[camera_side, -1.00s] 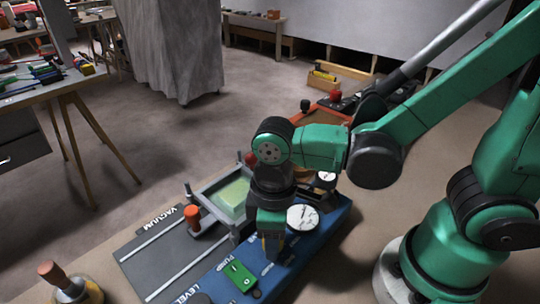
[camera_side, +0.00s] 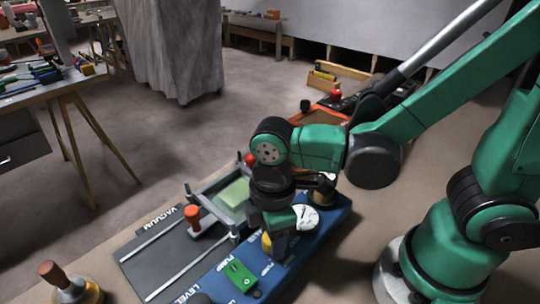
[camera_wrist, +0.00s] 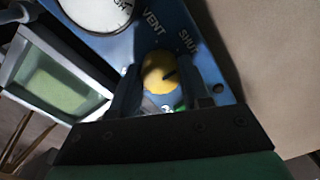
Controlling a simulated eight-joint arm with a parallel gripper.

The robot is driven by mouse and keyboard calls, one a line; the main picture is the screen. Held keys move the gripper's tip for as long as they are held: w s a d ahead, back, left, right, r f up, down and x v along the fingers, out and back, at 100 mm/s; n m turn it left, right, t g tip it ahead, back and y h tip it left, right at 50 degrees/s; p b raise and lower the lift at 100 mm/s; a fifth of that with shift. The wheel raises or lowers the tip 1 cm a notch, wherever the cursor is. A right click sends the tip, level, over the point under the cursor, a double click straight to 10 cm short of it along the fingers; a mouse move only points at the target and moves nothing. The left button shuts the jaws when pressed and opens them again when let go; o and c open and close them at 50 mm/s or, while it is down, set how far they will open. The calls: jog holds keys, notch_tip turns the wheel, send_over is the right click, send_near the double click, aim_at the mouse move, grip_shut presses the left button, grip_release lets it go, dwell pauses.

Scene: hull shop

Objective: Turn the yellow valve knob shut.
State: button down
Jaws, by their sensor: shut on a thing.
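The yellow valve knob (camera_wrist: 158,70) sits on a blue panel (camera_wrist: 178,22) in the wrist view, between my two fingers. My gripper (camera_wrist: 165,78) is shut on the knob from both sides. VENT is lettered above the knob. In the side view my gripper (camera_side: 274,244) points down at the blue panel, and only a sliver of the yellow knob (camera_side: 266,241) shows beside a finger.
A round white gauge (camera_side: 306,217) stands close behind my gripper. A green block (camera_side: 240,275) lies on the panel in front. A grey-framed box with a pale green window (camera_side: 236,192) and an orange-topped handle (camera_side: 193,219) stand to the left. The bench right of the panel is bare.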

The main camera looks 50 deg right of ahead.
jog(key=shift+c, duration=2.1)
grip_release()
jog(key=shift+r, duration=2.8)
jog(key=shift+d, duration=0.1)
